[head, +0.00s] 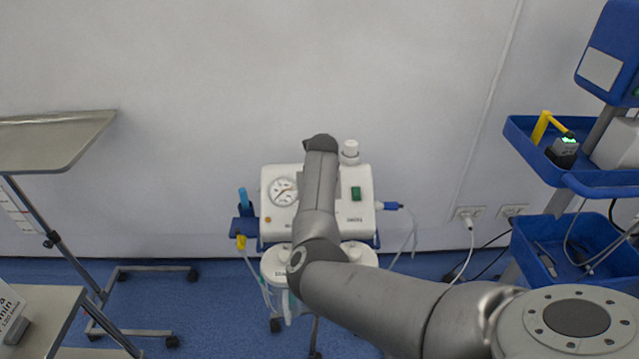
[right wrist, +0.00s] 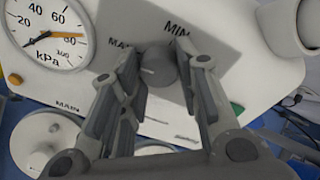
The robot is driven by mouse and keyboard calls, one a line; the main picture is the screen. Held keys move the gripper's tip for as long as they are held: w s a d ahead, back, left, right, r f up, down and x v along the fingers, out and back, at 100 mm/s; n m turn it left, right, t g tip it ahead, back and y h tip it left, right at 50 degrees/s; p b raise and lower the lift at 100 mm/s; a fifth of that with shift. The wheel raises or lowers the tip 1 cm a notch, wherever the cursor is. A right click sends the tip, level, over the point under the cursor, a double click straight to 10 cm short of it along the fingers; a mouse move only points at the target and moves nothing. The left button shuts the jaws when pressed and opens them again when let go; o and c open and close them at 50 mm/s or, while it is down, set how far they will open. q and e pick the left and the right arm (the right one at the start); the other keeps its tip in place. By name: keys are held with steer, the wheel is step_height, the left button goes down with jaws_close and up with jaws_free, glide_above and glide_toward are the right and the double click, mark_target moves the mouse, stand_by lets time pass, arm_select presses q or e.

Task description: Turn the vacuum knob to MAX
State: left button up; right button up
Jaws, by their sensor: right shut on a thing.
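The suction unit (head: 359,218) is a white box on a stand by the wall, with a round kPa gauge (head: 283,191) on its front left and a green switch (head: 356,193). My right arm crosses in front of it and hides the knob and gripper in the head view. In the right wrist view, the grey vacuum knob (right wrist: 157,66) sits between the fingers of my right gripper (right wrist: 166,64), which is shut on it. A MIN label is above the knob and a partly covered MAX label is left of it. My left gripper is out of view.
Collection jars hang below the unit, partly behind my arm. A metal tray stand (head: 60,140) is at left. A cart with blue trays (head: 540,165) stands at right. Blue floor is open between the unit and the tray stand.

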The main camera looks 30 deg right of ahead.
steer(key=shift+m, duration=0.4)
steer(key=o, duration=1)
steer(key=v, duration=1.2)
steer(key=shift+f, duration=0.1)
